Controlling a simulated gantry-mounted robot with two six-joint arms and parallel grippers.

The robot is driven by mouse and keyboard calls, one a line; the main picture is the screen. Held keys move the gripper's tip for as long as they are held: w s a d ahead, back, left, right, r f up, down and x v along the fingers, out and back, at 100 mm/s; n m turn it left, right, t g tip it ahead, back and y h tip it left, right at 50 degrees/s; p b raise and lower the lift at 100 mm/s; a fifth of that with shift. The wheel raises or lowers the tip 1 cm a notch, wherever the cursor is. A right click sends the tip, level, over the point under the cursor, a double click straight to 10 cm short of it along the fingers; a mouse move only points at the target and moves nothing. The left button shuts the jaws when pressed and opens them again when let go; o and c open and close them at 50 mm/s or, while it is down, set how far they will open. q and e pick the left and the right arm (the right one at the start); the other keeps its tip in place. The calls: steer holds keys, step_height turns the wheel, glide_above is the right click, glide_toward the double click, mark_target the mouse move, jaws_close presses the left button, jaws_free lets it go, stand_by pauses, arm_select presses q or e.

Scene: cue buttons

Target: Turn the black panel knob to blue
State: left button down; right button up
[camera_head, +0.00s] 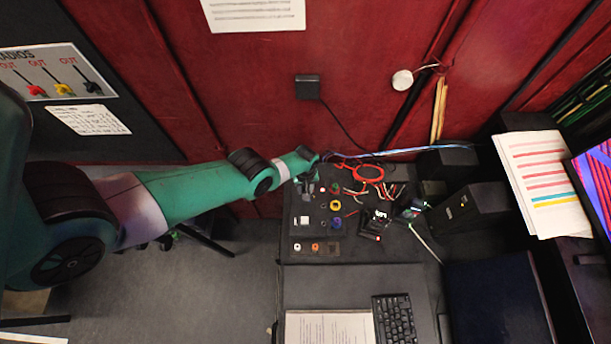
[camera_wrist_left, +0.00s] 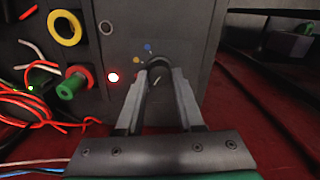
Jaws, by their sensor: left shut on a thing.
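The black knob (camera_wrist_left: 158,65) sits on the dark panel (camera_wrist_left: 187,28) in the left wrist view. A blue dot (camera_wrist_left: 148,47) and an orange-yellow dot (camera_wrist_left: 138,60) are marked beside it. A pale line shows on the knob between the fingers; its exact direction is hard to tell. My left gripper (camera_wrist_left: 159,76) has its two fingers around the knob and is shut on it. In the head view my left gripper (camera_head: 307,180) is at the panel's (camera_head: 292,232) far left corner, and the knob cannot be made out there. My right gripper is not in view.
Red wires (camera_head: 369,174) and black boxes (camera_head: 466,208) lie right of the panel. A keyboard (camera_head: 394,318) is in front.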

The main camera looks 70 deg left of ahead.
arm_select(q)
steer(key=shift+m, duration=0.3)
steer(key=m, duration=1.1)
steer(key=shift+d+m, duration=0.1)
steer(key=shift+m, duration=0.3)
steer(key=m, duration=1.1)
steer(key=shift+d+m, duration=0.1)
steer(key=shift+m, duration=0.2)
steer(key=c, duration=0.5)
jaws_free()
steer(key=shift+c, duration=0.2)
